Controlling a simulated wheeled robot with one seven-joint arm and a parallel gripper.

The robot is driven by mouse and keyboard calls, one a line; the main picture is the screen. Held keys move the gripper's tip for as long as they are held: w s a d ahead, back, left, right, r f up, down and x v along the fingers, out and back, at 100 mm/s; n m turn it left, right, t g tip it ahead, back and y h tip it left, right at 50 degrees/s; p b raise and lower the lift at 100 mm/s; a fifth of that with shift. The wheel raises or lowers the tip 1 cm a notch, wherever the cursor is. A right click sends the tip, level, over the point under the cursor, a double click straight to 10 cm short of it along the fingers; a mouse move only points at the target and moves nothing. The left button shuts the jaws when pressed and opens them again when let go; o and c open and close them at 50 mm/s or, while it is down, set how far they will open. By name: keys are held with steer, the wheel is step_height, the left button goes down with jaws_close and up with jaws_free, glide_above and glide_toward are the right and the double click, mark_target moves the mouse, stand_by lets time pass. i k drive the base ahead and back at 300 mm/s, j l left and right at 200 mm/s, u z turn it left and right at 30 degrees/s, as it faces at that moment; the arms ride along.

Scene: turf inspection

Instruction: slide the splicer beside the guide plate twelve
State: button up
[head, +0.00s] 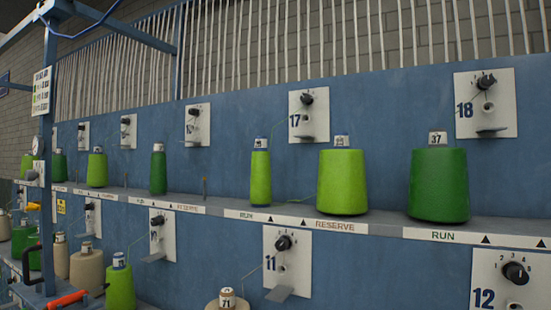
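Guide plate twelve (497,268) is a white plate at the lower right with the number 12 and a black dial knob (516,272). The picture's bottom edge cuts it off. No splicer can be made out for certain. A red-orange grip (67,299) at the lower left, by a blue frame, may belong to some tool, but I cannot tell which. My gripper is not in view.
A shelf ledge (395,224) with RUN and RESERVE labels carries green yarn cones (439,187) (342,182). Guide plate eleven (287,258), seventeen (309,113) and eighteen (487,100) are on the blue wall. A blue post (47,200) stands at left.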

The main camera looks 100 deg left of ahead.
mark_target(37, 292)
steer(key=u, duration=4)
